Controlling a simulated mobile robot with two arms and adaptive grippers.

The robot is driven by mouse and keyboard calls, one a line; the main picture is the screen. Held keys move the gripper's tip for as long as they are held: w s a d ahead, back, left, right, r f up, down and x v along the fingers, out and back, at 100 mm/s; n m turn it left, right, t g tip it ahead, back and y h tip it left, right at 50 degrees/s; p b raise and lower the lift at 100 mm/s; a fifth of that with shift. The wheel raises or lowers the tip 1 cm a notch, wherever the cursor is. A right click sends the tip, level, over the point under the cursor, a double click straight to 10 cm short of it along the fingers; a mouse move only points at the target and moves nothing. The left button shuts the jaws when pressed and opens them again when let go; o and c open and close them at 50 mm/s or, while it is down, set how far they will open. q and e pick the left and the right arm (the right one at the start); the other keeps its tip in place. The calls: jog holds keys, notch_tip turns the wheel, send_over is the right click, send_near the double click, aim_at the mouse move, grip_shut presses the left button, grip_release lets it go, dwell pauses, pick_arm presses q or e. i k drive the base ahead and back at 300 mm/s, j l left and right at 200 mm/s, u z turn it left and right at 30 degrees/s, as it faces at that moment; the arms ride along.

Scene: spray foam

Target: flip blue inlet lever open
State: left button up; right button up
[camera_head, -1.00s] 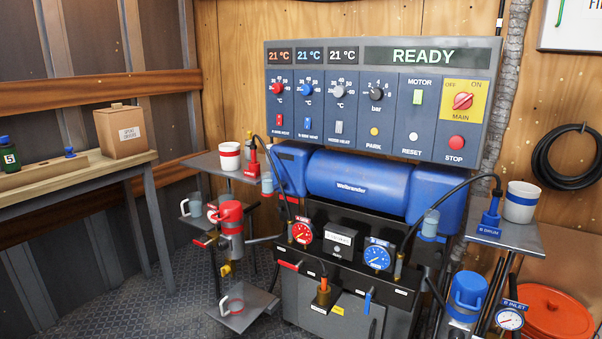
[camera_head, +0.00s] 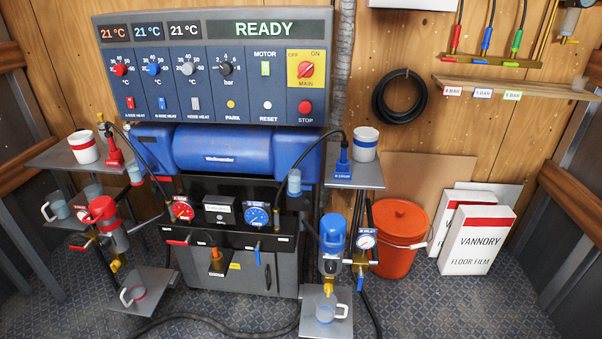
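A blue lever (camera_head: 257,255) hangs straight down at the front of the machine, below the blue-faced gauge (camera_head: 257,215). A blue-capped unit (camera_head: 332,236) stands to the right of the machine, with a small gauge (camera_head: 366,241) beside it. A blue tag (camera_head: 361,283) hangs beside that unit; its print is too small to read here. Which lever is the blue inlet lever I cannot tell for sure. A red lever (camera_head: 178,243) sticks out at the machine's front left. Neither of my grippers is in view.
A red bucket (camera_head: 402,238) and white floor film boxes (camera_head: 478,240) stand on the right. A plate with a cup (camera_head: 325,313) sits low below the blue-capped unit. A dark hose (camera_head: 215,318) crosses the floor. Floor at the lower right is clear.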

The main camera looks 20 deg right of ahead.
aim_at(360, 269)
jog(key=z, duration=1.25)
